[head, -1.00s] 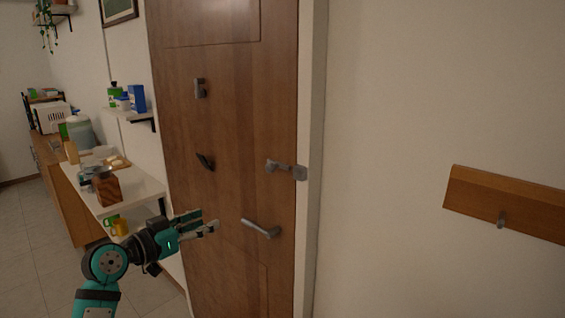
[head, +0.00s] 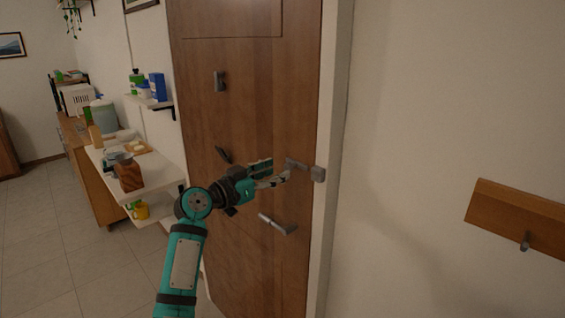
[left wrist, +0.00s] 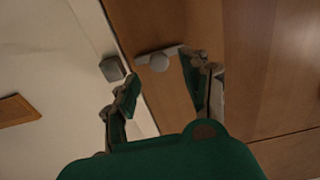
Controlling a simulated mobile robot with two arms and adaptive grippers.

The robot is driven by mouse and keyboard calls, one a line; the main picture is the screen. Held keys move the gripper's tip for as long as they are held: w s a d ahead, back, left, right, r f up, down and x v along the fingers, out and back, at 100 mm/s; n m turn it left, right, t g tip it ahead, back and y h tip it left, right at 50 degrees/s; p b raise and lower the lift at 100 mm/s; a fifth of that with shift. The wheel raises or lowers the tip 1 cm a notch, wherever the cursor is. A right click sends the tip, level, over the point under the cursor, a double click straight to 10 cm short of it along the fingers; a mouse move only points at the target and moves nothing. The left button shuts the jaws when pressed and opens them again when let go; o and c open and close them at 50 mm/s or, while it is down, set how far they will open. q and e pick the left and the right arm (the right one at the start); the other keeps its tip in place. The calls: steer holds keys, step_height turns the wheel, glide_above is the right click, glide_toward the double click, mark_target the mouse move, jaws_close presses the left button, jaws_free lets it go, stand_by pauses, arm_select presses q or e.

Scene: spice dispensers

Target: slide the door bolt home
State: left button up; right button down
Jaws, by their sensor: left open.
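The grey door bolt (head: 297,165) is mounted on the brown wooden door (head: 262,110), near its right edge, above the lever handle. Its grey keeper (head: 318,174) sits on the frame side. In the left wrist view, the bolt (left wrist: 160,58) has a round knob, and a gap shows between it and the keeper (left wrist: 112,68). My left gripper (head: 276,174) is open and empty, its fingertips just left of the bolt in the head view. In the left wrist view its fingers stand on either side of the knob; contact cannot be told. My right gripper is out of view.
The lever handle (head: 277,223) juts out just below my gripper. Two dark fittings, one upper (head: 218,80) and one lower (head: 222,155), are on the door. A white shelf (head: 160,172) with kitchen things stands left. A wooden hook rail (head: 515,215) hangs right.

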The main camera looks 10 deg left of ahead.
mark_target(286, 168)
arm_select(q)
steer(key=shift+x, duration=1.2)
steer(key=shift+w+d+p, duration=0.25)
steer(key=shift+w+p, duration=0.05)
steer(key=shift+w, duration=0.1)
steer(key=c, duration=0.9)
jaws_close()
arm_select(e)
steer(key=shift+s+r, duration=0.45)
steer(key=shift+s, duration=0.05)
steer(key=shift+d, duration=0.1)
